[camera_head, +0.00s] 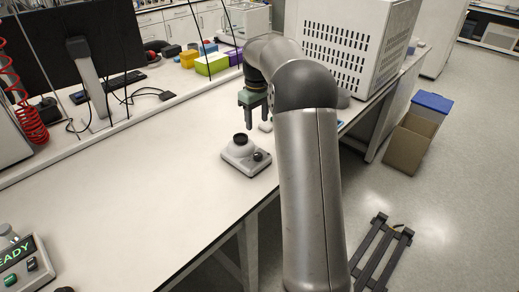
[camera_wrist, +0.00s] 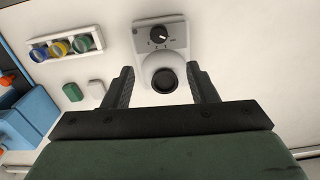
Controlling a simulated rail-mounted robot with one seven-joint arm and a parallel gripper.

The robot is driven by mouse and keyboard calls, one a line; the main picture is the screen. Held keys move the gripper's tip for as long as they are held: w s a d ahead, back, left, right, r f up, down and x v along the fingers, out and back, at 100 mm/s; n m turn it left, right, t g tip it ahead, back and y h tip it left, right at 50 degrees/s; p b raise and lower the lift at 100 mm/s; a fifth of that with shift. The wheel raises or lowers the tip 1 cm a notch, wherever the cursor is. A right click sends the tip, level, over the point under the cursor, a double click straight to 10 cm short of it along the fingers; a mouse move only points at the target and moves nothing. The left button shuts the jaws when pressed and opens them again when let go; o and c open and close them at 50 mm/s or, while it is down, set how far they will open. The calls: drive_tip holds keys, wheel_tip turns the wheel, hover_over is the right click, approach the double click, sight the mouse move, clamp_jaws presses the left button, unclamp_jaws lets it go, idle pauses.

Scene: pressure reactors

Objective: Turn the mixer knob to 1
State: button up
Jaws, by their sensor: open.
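The mixer (camera_head: 246,156) is a small white device on the bench, with a black round cup top (camera_head: 240,139) and a small black knob (camera_head: 258,157) on its front. In the wrist view the mixer (camera_wrist: 143,35) is at top centre, with its knob (camera_wrist: 159,34) above the black cup top (camera_wrist: 165,79). The knob carries a white pointer mark; the dial numbers are too small to read. My gripper (camera_head: 248,124) points down above and just behind the mixer, apart from it. In the wrist view my gripper (camera_wrist: 164,88) is open and empty, its fingers showing either side of the cup top.
A rack with coloured caps (camera_wrist: 66,45) and two small blocks, green (camera_wrist: 72,92) and white (camera_wrist: 96,89), lie left in the wrist view. A monitor (camera_head: 75,45) stands at left. The bench left of the mixer is clear.

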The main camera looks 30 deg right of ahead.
sight(258, 154)
wheel_tip(258, 154, down, 14)
drive_tip(key=shift+d+f+p, duration=0.1)
drive_tip(key=shift+f+p, duration=0.15)
drive_tip(key=shift+p, duration=0.8)
drive_tip(key=c, duration=1)
